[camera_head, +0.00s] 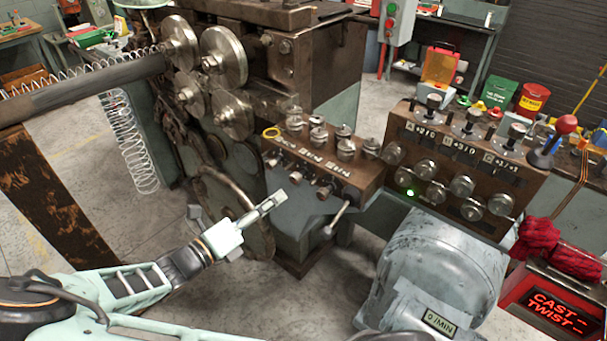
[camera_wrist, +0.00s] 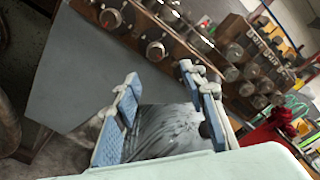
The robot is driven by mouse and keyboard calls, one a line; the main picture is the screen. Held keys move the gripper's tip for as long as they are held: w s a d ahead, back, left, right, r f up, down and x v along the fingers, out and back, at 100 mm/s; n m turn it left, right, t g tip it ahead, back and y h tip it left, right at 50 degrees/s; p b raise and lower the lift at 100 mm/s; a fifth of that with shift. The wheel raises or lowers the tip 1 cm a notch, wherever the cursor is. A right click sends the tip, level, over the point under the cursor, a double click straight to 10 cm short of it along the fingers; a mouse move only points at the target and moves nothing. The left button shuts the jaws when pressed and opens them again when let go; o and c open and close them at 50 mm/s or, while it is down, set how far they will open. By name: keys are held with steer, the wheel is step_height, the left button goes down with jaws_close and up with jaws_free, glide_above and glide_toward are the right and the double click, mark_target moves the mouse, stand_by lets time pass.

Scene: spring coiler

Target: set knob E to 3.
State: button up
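My gripper (camera_head: 272,202) is in front of the left control box (camera_head: 357,188), apart from its knobs. In the wrist view my gripper (camera_wrist: 163,88) has its two blue-padded fingers spread, with nothing between them. The left box has several dark-and-silver knobs (camera_head: 325,187) on its front and metal knobs (camera_head: 345,147) on top. The right control box (camera_head: 402,108) carries black-topped dials (camera_head: 433,102) with number plates and several round silver knobs (camera_head: 462,186) below. The letters are too small to read surely, so I cannot tell which is knob E or its setting.
A grey motor housing (camera_head: 435,262) stands below the right box. A lever (camera_head: 336,218) sticks out under the left box. A red-balled joystick (camera_head: 565,125) and a red-lettered display (camera_head: 560,312) are at the right. Large rollers (camera_head: 224,57) and a spring (camera_head: 128,140) are at the left.

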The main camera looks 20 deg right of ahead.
mark_target(293, 182)
steer(key=shift+n+t, duration=0.4)
steer(key=shift+n, duration=0.1)
steer(key=x, duration=0.5)
steer(key=p+x, duration=0.1)
steer(key=x, duration=0.4)
steer(key=shift+w+d, duration=0.1)
steer(key=shift+w, duration=0.45)
jaws_close()
